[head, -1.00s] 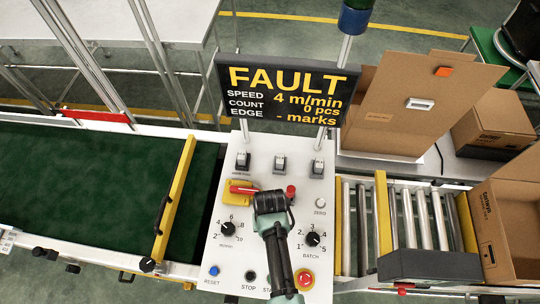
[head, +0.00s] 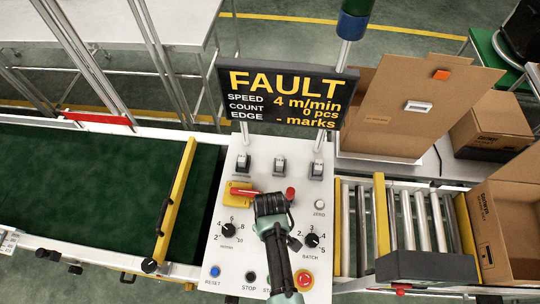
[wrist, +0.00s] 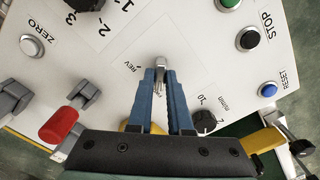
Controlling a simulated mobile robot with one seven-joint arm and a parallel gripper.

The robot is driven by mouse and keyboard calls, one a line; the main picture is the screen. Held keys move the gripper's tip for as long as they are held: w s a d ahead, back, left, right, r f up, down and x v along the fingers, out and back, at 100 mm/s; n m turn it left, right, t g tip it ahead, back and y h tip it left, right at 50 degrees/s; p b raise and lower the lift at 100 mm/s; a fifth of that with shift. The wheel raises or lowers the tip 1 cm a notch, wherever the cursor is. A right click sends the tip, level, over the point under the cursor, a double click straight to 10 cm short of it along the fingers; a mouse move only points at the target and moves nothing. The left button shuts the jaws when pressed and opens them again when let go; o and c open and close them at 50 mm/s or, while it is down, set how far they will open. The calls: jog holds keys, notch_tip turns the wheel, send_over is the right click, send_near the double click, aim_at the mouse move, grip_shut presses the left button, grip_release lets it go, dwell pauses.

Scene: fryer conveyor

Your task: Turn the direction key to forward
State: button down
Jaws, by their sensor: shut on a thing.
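The direction key (wrist: 160,63) is a small grey metal piece on the white control panel (head: 228,250). In the wrist view it stands between the tips of my blue gripper fingers (wrist: 161,76), beside the printed label REV. The fingers are shut on it. Its lower part and any forward label are hidden by the fingers or too small to read. In the head view my gripper (head: 272,205) is over the middle of the panel and covers the key.
A yellow block with a red handle (head: 241,191) and a red-tipped lever (head: 290,193) flank my gripper. Knobs and buttons, including a red emergency button (head: 304,279), surround it. The display (head: 285,97) reads FAULT. A green belt (head: 90,185) lies left; rollers (head: 421,220) and boxes right.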

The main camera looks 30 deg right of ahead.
dwell(0.4)
jog(key=c, duration=0.8)
grip_release()
jog(key=shift+c, duration=0.2)
notch_tip(320, 180, up, 13)
jog(key=shift+b, duration=0.35)
